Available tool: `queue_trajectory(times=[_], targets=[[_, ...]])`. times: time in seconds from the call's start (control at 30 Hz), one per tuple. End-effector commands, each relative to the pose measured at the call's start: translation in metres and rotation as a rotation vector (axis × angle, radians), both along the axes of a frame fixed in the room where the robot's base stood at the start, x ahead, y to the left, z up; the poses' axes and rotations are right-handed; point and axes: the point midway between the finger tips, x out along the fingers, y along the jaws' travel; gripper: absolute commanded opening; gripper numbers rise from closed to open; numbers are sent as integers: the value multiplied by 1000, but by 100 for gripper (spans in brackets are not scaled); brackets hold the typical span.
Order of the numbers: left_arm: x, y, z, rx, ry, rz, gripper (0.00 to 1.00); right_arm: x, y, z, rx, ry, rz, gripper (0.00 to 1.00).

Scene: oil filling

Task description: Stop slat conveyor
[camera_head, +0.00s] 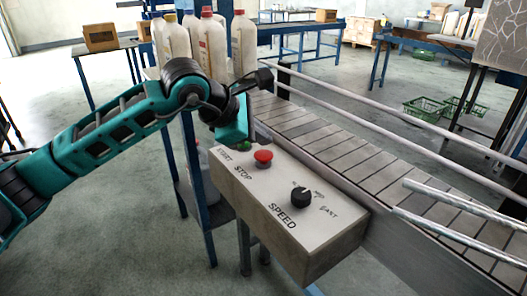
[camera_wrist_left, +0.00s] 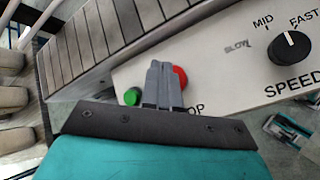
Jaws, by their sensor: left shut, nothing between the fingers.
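The control box (camera_head: 285,228) beside the slat conveyor (camera_head: 345,150) carries a red STOP button (camera_head: 263,158), a green START button (camera_head: 217,149) and a black SPEED knob (camera_head: 300,197). My left gripper (camera_head: 256,138) is shut and empty, just behind and above the red button. In the left wrist view its closed fingers (camera_wrist_left: 162,82) overlap the left part of the red button (camera_wrist_left: 181,77). The green button (camera_wrist_left: 132,96) lies left of them. I cannot tell whether the fingertips touch the red button.
Several capped bottles (camera_head: 213,45) stand behind my left arm, near the conveyor's far end. Metal guide rails (camera_head: 400,115) run along the conveyor. Green crates (camera_head: 425,108) lie on the floor at the right. Open floor lies in front of the box.

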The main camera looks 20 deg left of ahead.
Motion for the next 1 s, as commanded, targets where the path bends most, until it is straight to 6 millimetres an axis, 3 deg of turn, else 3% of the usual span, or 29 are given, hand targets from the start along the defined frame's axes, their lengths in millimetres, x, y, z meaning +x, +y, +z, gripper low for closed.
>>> queue_trajectory(times=[0.4, 1.0], targets=[[0, 0, 44, -1, -2, 1, 0, 0, 1, 26, 3, 0, -2, 43], [0, 0, 45, 0, 0, 0, 0, 0, 2, 27, 6, 0, -4, 43]])
